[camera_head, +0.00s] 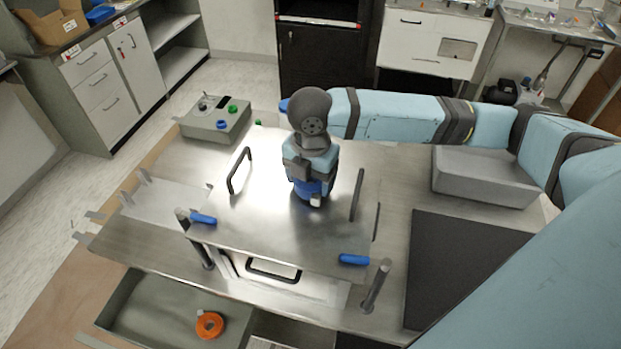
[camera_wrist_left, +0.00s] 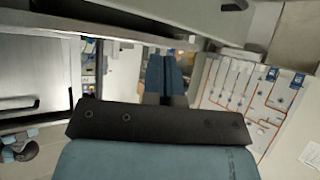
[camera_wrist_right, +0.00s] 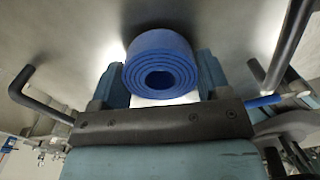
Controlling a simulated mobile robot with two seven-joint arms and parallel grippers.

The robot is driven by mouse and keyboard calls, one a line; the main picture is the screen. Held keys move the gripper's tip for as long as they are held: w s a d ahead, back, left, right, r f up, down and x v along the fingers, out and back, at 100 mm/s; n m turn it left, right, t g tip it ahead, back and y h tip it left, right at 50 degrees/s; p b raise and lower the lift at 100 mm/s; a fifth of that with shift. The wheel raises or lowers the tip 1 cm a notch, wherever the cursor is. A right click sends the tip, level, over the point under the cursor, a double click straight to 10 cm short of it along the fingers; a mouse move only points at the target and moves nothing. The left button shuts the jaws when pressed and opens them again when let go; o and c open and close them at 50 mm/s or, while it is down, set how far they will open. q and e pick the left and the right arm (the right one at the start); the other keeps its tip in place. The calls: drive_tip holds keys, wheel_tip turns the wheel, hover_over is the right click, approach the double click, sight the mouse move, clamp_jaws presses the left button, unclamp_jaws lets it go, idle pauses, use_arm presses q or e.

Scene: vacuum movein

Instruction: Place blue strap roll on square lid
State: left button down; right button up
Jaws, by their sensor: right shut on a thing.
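The square lid (camera_head: 265,215) is a shiny metal plate with black handles in the middle of the head view. My right gripper (camera_head: 308,196) is over the middle of the lid, pointing down. It is shut on the blue strap roll (camera_wrist_right: 160,57), which sits between its two fingers in the right wrist view. The roll shows only as a blue band (camera_head: 318,186) under the gripper in the head view, close above or touching the lid; I cannot tell which. My left gripper (camera_wrist_left: 166,75) shows only in its wrist view, with its fingers together and nothing seen between them.
A grey control box (camera_head: 215,120) is behind left, a grey block (camera_head: 484,178) to the right. An orange roll (camera_head: 209,325) lies in a lower tray.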

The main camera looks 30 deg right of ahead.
sight(311, 179)
drive_tip(key=shift+f, duration=0.4)
drive_tip(key=shift+f, duration=0.15)
drive_tip(key=o, duration=1)
wheel_tip(311, 179, up, 12)
drive_tip(key=shift+r+b, duration=0.15)
drive_tip(key=shift+b, duration=0.3)
